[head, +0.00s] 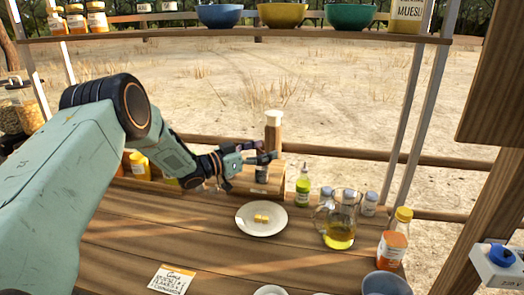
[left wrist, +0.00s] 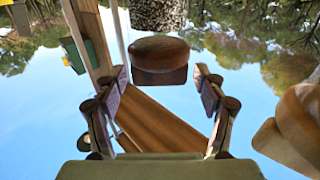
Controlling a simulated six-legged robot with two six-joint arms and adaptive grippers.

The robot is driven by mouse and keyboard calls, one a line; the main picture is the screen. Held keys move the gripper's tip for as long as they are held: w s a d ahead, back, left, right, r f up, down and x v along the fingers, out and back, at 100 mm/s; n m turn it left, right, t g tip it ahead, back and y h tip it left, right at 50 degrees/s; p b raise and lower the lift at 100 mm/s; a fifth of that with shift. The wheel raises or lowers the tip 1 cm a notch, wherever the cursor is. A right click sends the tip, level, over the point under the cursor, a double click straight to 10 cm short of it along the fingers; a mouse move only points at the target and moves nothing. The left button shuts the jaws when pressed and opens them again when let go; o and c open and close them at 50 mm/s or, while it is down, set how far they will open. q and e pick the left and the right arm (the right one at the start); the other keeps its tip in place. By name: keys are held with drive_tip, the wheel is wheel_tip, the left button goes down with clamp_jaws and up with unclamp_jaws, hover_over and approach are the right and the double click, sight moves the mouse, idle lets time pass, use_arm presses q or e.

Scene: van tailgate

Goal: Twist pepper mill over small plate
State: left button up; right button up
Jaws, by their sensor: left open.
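My left gripper (head: 250,160) is open at the wooden box behind the small plate. In the left wrist view its two fingers (left wrist: 160,85) stand apart, with a brown rounded wooden cap (left wrist: 160,55) just ahead between the tips and gaps on both sides. A speckled body (left wrist: 158,12) adjoins the cap, apparently the pepper mill. In the head view a dark, labelled body (head: 262,174) shows below the fingers, its top hidden by them. A taller brown mill-like thing (head: 273,135) with a pale top stands behind. The small white plate (head: 262,230) holds yellowish pieces (head: 262,218). My right gripper is out of view.
Right of the plate are a green bottle (head: 303,186), a glass oil jug (head: 341,232), and an orange bottle (head: 392,240). The wooden box (head: 245,185) borders the back. A card (head: 172,280) lies in front. Bare table lies left of the plate.

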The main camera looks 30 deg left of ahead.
sight(262, 150)
use_arm(q)
drive_tip(key=shift+s+a, duration=0.1)
drive_tip(key=shift+s, duration=0.05)
wheel_tip(262, 150, up, 10)
idle(0.6)
